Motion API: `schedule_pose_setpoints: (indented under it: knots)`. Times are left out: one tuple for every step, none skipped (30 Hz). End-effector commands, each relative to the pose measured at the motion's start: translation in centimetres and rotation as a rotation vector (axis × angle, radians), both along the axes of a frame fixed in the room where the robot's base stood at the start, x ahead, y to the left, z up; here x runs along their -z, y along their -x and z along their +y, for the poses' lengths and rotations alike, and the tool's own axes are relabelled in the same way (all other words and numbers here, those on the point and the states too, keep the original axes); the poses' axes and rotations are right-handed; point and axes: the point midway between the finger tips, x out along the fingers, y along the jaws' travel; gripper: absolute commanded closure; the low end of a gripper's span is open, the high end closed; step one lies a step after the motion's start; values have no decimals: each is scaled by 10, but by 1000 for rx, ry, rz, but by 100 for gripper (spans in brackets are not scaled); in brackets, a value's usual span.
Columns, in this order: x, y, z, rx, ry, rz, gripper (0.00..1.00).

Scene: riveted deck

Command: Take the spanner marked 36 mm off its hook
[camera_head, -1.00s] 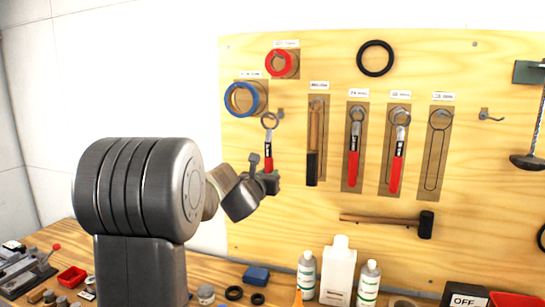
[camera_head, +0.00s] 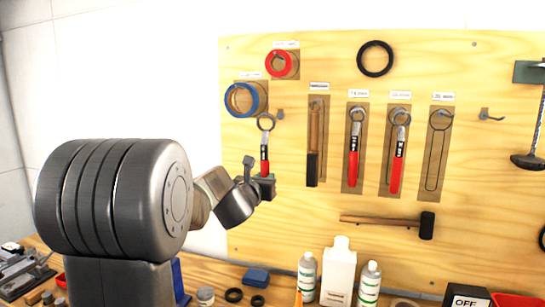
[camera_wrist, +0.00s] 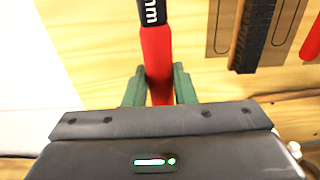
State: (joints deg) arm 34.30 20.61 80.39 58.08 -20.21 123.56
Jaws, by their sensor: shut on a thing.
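A spanner with a red handle, a black band and a ring head (camera_head: 265,150) is upright in my gripper (camera_head: 262,178). The wrist view shows the jaws (camera_wrist: 158,90) shut on its red handle (camera_wrist: 157,55). The band reads "mm" there; its number is out of view. The ring head is left of a small hook (camera_head: 281,114) and looks apart from it. Two other red-handled spanners hang on the board, a left one (camera_head: 353,160) and a right one (camera_head: 398,165); their marks are too small to read surely.
An empty spanner outline (camera_head: 437,155) and a bare hook (camera_head: 490,115) are to the right. A file or brush (camera_head: 312,160) hangs nearest the gripper. A hammer (camera_head: 385,220) is below. Bottles (camera_head: 338,270) stand on the bench.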

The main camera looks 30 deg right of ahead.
Motion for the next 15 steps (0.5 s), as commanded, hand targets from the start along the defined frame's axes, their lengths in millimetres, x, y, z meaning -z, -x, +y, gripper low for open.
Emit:
schedule_pose_setpoints:
  knots:
    - [-1, 1, 1, 0, 2, -1, 100]
    - [-1, 2, 3, 0, 1, -2, 100]
    - [0, 4, 5, 0, 1, -2, 100]
    - [0, 6, 8, -1, 0, -3, 100]
    - [0, 8, 10, -1, 1, -3, 100]
    - [0, 10, 14, -1, 2, -3, 100]
    - [0, 12, 16, -1, 2, -3, 100]
    - [0, 14, 18, -1, 2, -2, 100]
    - [0, 16, 21, -1, 2, -3, 100]
    - [0, 18, 24, -1, 1, -2, 100]
    - [0, 20, 26, -1, 1, -2, 100]
    - [0, 23, 29, -1, 1, -2, 100]
    - [-1, 25, 31, -1, 2, -3, 100]
    - [-1, 27, 34, -1, 2, -3, 100]
    - [0, 29, 37, -1, 2, -1, 100]
